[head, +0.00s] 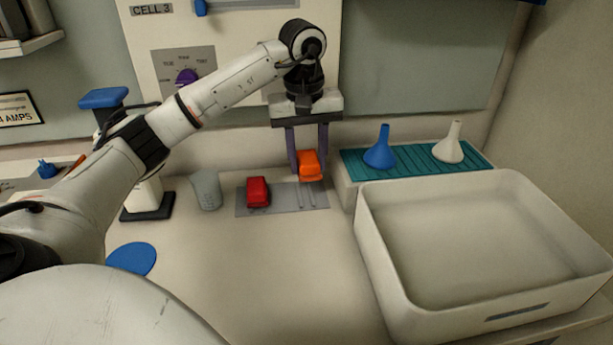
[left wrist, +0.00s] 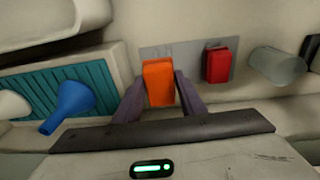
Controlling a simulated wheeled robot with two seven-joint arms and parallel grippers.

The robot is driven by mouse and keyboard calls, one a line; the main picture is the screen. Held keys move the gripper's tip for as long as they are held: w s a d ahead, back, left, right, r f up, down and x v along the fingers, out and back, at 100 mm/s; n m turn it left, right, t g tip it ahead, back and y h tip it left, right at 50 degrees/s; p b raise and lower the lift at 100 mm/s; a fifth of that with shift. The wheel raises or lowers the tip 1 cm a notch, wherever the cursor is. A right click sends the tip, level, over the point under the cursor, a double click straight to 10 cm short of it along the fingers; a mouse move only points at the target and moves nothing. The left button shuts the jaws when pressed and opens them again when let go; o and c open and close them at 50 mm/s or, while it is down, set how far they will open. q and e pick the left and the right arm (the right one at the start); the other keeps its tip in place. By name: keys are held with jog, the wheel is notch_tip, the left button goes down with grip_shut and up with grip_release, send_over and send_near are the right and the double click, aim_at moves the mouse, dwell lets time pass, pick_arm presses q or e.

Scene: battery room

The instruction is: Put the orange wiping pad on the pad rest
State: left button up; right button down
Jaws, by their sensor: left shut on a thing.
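The orange wiping pad (head: 309,165) is between the fingers of my left gripper (head: 308,170), which is shut on it. In the left wrist view the orange pad (left wrist: 158,84) stands between the two dark fingers (left wrist: 158,100). The flat grey pad rest (head: 283,199) lies on the counter, and the orange pad is over its right part. I cannot tell whether the pad touches the rest. A red pad (head: 258,191) sits on the left part of the rest. My right gripper is in neither view.
A clear beaker (head: 206,190) stands left of the rest. To the right are a teal ribbed mat (head: 416,161) with a blue funnel (head: 380,150) and a white funnel (head: 450,145), and a large white tray (head: 378,253). The counter in front is clear, with a blue disc (head: 132,258) at left.

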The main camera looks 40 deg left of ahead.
aim_at(306, 155)
pick_arm(q)
jog(key=f, duration=0.1)
jog(key=w+a+f, duration=0.1)
jog(key=shift+f, duration=0.35)
notch_tip(306, 155, down, 4)
jog(key=shift+r, duration=0.15)
jog(key=shift+w+a+f+p, duration=0.1)
jog(key=shift+a+f+p, duration=0.05)
jog(key=shift+f+p, duration=0.15)
jog(key=shift+f, duration=0.15)
jog(key=o, duration=1)
jog(key=shift+o, duration=0.2)
jog(key=r, duration=0.4)
jog(key=s+r, duration=0.1)
jog(key=r, duration=0.7)
jog(key=shift+s+d+r, duration=0.15)
jog(key=shift+d, duration=0.1)
